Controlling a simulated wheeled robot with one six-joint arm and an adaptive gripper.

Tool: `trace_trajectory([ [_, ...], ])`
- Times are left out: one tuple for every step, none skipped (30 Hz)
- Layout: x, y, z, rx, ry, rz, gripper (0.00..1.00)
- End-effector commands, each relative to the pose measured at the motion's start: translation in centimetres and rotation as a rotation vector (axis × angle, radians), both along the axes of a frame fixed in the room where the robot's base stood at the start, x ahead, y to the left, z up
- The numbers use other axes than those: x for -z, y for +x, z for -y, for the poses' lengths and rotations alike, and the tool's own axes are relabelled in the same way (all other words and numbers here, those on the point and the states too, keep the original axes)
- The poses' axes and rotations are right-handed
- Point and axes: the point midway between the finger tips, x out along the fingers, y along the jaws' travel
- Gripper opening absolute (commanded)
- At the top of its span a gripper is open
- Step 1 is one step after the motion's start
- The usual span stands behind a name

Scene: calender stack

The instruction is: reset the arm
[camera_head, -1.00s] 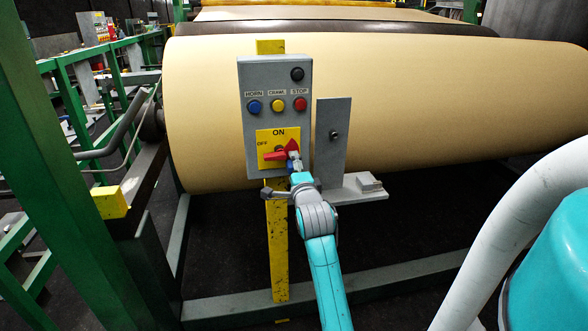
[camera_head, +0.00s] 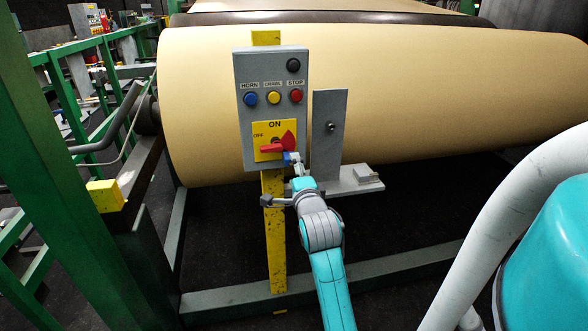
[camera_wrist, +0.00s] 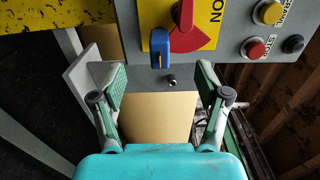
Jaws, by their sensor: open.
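The grey control box (camera_head: 244,120) stands on a yellow post in front of the big roll. Its yellow switch plate (camera_head: 262,134) is marked ON and OFF. The red switch handle (camera_head: 272,149) lies about level across the plate; it also shows in the wrist view (camera_wrist: 186,14). A blue piece (camera_wrist: 159,50) is beside the handle. My gripper (camera_head: 297,164) is just below and right of the switch in the head view. In the wrist view my gripper (camera_wrist: 161,76) has its fingers wide apart, nothing between them, with the switch beyond the tips.
Blue, yellow and red buttons (camera_head: 273,97) are above the switch. A grey upright plate (camera_head: 329,130) and small shelf (camera_head: 345,184) stand close right of my gripper. The tan roll (camera_head: 420,90) is behind. Green frames (camera_head: 40,170) stand at left.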

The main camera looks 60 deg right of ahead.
Motion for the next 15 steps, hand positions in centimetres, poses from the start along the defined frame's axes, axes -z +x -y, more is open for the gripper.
trace_trajectory([
  [0.01,-0.19,-0.24,0.0,0.0,0.0,0.75],
  [0.01,-0.27,-0.33,0.0,0.0,0.0,0.75],
  [0.03,-0.36,-0.44,0.0,0.0,0.0,0.75],
  [0.04,-0.41,-0.49,0.0,0.001,-0.001,0.75],
  [0.04,-0.45,-0.52,0.0,0.001,-0.001,0.75],
  [0.04,-0.47,-0.56,0.0,0.001,-0.001,0.75],
  [0.04,-0.48,-0.58,0.0,0.001,-0.001,0.75],
  [0.03,-0.49,-0.58,0.0,0.001,-0.001,0.75],
  [0.03,-0.48,-0.58,0.0,0.001,-0.001,0.75],
  [0.03,-0.48,-0.58,0.0,0.001,-0.001,0.75],
  [0.02,-0.47,-0.57,0.0,0.001,-0.001,0.75],
  [0.02,-0.47,-0.57,0.0,0.001,-0.001,0.75],
  [0.02,-0.47,-0.57,0.0,0.001,-0.001,0.75],
  [0.02,-0.47,-0.57,0.0,0.001,-0.001,0.75],
  [0.02,-0.47,-0.57,0.0,0.001,-0.001,0.75],
])
